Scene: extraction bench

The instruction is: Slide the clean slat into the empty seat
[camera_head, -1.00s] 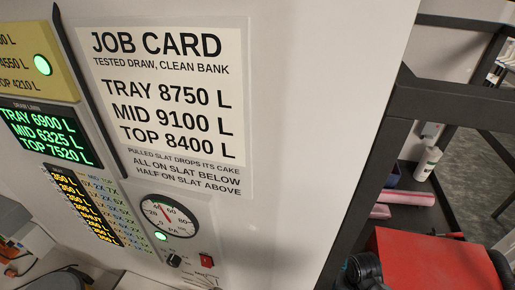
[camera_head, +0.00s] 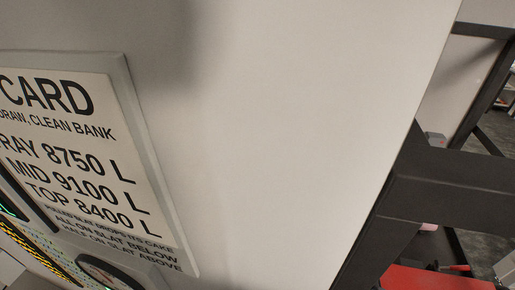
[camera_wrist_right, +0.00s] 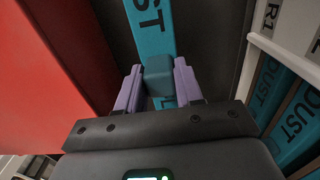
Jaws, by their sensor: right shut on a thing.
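In the right wrist view, my right gripper (camera_wrist_right: 158,75) has its two purple fingers shut on a teal slat (camera_wrist_right: 153,25). The fingers close on the slat's raised teal grip. Dark letters reading "UST" show on the face of the slat, which runs away from the gripper toward the top of the picture. I cannot tell from this view whether its face is clean. Other teal slats (camera_wrist_right: 292,140) marked "DUST" stand in a pale rack at the right. The empty seat cannot be made out. My left gripper is in neither current view.
A red surface (camera_wrist_right: 60,55) lies close on the left of the right gripper. A pale rack edge (camera_wrist_right: 290,58) with an "R1" label is on the right. The head view shows a white panel with a job card (camera_head: 70,150), a dark frame (camera_head: 440,185) and a red box (camera_head: 430,280).

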